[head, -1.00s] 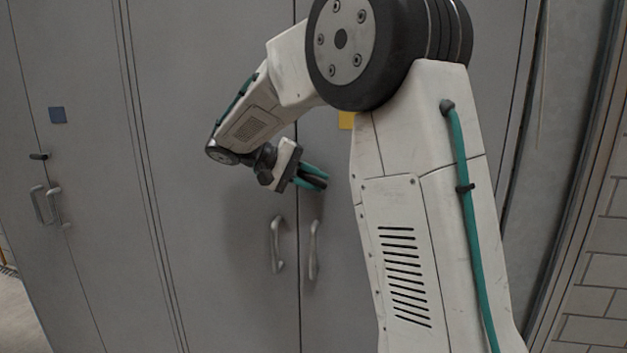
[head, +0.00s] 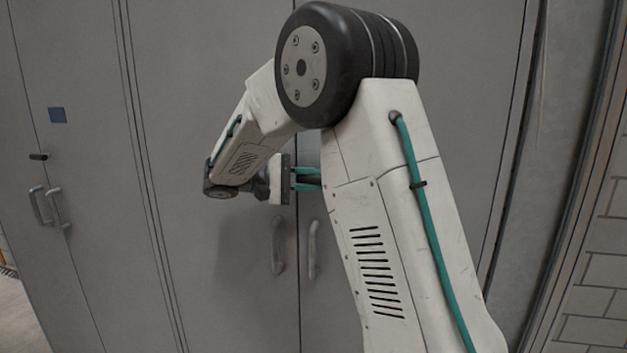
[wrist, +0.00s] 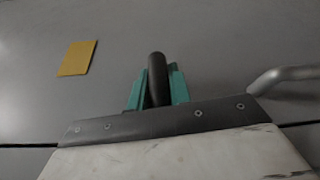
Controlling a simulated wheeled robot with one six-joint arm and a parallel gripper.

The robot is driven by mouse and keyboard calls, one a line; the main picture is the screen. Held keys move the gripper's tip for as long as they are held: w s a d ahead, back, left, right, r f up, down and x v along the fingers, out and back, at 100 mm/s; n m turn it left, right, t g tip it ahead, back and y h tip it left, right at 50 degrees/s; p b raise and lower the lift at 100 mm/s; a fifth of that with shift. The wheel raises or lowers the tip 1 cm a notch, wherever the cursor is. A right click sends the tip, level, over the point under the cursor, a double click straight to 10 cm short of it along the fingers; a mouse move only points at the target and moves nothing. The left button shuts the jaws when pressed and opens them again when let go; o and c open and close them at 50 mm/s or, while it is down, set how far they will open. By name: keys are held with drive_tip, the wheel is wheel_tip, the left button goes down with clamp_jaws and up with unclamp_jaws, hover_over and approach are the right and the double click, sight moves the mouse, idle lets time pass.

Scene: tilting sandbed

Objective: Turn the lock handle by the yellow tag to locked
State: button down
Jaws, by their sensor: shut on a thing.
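The yellow tag (wrist: 77,58) is on the grey door, left of my gripper in the wrist view; in the head view my arm hides it. The dark lock handle (wrist: 156,75) is a short rounded bar between my teal fingers. It runs up and down in the wrist view, across the door seam's direction. My gripper (wrist: 157,88) is shut on it, one finger on each side. In the head view my gripper (head: 307,179) reaches level to the right at the door, and the handle is not clear there.
Two pull handles (head: 278,246) (head: 313,249) flank the door seam below my gripper; one shows close at right in the wrist view (wrist: 285,75). A neighbouring door at left has a blue tag (head: 57,115), a dark handle (head: 38,156) and pull handles (head: 55,207).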

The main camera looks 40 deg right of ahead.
drive_tip(key=c, duration=1.3)
unclamp_jaws()
